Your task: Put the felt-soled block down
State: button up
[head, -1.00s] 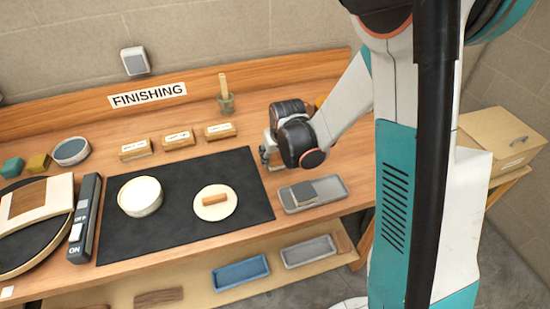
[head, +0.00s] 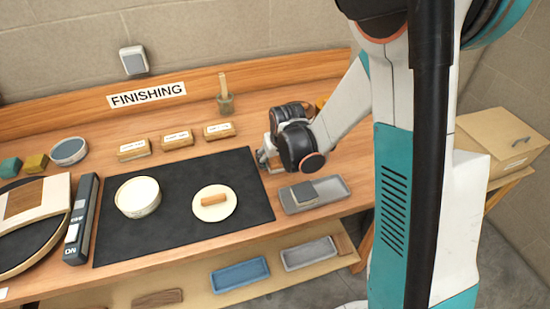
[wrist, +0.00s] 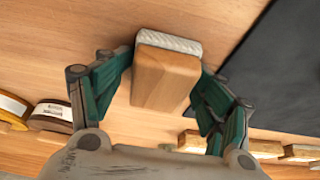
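The felt-soled block (wrist: 163,82) is a plain wooden block with a pale, textured layer (wrist: 168,42) at its far end. In the wrist view it sits between the two green-padded fingers of my gripper (wrist: 166,76), which press on its sides. In the head view my gripper (head: 264,160) is low over the bench (head: 254,128), just right of the black mat (head: 180,230). The block is mostly hidden there by the gripper. I cannot tell whether its sole touches the wood.
A grey tray (head: 338,187) with a dark grey block (head: 304,193) lies close in front of my gripper. Several labelled wooden blocks (head: 177,140) stand behind the mat. The mat holds a white-filled tub (head: 138,197) and a pale disc (head: 214,213) with an orange-brown piece.

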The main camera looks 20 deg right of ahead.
jog(key=shift+s+r, duration=0.1)
jog(key=shift+s, duration=0.05)
jog(key=shift+r, duration=0.1)
jog(key=shift+r+p, duration=0.45)
jog(key=shift+p, duration=0.35)
jog(key=s+r+t+p, duration=0.1)
jog(key=s+r+p, duration=0.1)
jog(key=s+r, duration=0.7)
jog(key=s+r+p, duration=0.2)
jog(key=s+r, duration=0.3)
jog(key=r, duration=0.7)
jog(key=s+r+t, duration=0.1)
jog(key=s+r, duration=0.3)
jog(key=s, duration=0.5)
jog(key=shift+t, duration=0.4)
notch_tip(320, 180, down, 5)
jog(key=b, duration=0.5)
jog(key=shift+f, duration=0.2)
